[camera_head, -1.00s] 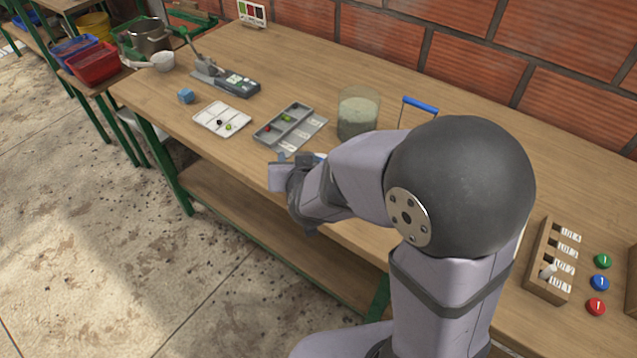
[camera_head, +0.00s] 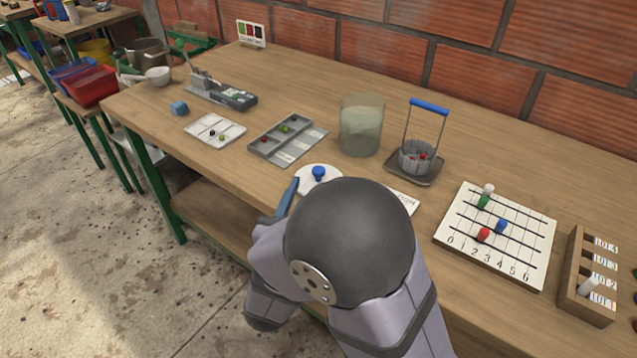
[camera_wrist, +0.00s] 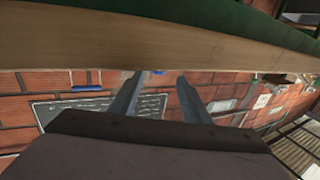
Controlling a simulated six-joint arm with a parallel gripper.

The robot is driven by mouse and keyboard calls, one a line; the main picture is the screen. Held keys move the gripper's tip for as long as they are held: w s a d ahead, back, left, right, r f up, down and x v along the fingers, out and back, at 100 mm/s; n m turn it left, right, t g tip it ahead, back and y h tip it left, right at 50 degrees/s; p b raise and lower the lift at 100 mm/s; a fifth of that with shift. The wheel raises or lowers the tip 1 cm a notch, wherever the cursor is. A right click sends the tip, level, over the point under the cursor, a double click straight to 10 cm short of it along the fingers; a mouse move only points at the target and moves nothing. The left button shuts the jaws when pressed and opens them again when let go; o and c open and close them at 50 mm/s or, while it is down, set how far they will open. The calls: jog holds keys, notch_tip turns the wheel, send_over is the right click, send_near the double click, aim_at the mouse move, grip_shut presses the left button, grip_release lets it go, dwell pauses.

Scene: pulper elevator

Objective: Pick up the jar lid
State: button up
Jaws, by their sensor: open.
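The jar lid (camera_head: 318,180) is a white disc with a blue knob (camera_head: 319,173), lying on the table near its front edge in the head view. My arm hides part of its front side. My gripper is open and empty, its two fingers apart in the wrist view (camera_wrist: 158,92). In the head view a finger (camera_head: 287,198) shows at the table's front edge, just left of and nearer than the lid. In the wrist view a small bit of blue, probably the knob (camera_wrist: 158,72), shows at the table edge between the fingers. The glass jar (camera_head: 361,128) stands open behind the lid.
Right of the jar is a wire basket with a blue handle (camera_head: 428,106) on a dark tray. A numbered board with pegs (camera_head: 495,245) and a wooden rack (camera_head: 590,275) lie farther right. A grey sorting tray (camera_head: 288,140) and a white tray (camera_head: 215,130) are left.

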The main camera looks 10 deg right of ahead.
aim_at(317, 174)
jog(key=shift+x, duration=3.45)
jog(key=shift+s+d, duration=0.1)
jog(key=shift+d, duration=0.1)
jog(key=shift+c, duration=0.6)
grip_shut()
